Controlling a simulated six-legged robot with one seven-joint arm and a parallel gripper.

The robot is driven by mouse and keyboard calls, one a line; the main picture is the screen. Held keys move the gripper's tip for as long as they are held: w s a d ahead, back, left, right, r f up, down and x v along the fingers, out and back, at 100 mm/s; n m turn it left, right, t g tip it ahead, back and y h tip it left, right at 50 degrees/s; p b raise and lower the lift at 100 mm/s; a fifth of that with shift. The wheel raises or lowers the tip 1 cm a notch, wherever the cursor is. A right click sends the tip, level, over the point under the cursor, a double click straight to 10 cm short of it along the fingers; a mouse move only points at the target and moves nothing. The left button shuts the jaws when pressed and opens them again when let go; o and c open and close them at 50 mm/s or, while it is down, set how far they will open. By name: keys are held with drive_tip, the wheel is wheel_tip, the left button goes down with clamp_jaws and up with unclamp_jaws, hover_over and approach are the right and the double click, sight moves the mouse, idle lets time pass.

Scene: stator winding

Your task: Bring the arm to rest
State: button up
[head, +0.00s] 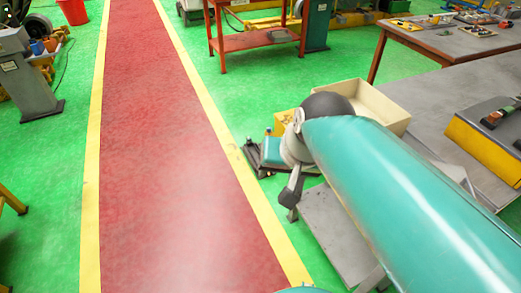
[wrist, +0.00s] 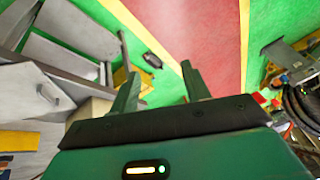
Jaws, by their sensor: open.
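My gripper (wrist: 160,86) shows in the wrist view with its two dark green fingers standing well apart. Nothing is held between them; green floor shows through the gap. In the head view my teal arm reaches from the lower right to the middle, ending near a dark rounded joint. The fingers cannot be made out clearly in the head view. The arm hangs over the edge of the grey workbench (head: 455,92), beside the walkway.
A red walkway (head: 165,150) with yellow borders runs along the left; it also shows in the wrist view (wrist: 200,35). A cream box (head: 372,103) sits on the bench behind my arm. A red cart (head: 255,41) and a wooden table (head: 425,43) stand further back.

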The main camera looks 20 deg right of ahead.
drive_tip(key=s+n, duration=0.1)
drive_tip(key=s+a+n, duration=0.1)
drive_tip(key=s+n+h, duration=0.1)
drive_tip(key=n, duration=0.1)
drive_tip(key=shift+a+f+t, duration=0.2)
drive_tip(key=shift+a+t, duration=0.05)
drive_tip(key=shift+t, duration=0.15)
idle(0.7)
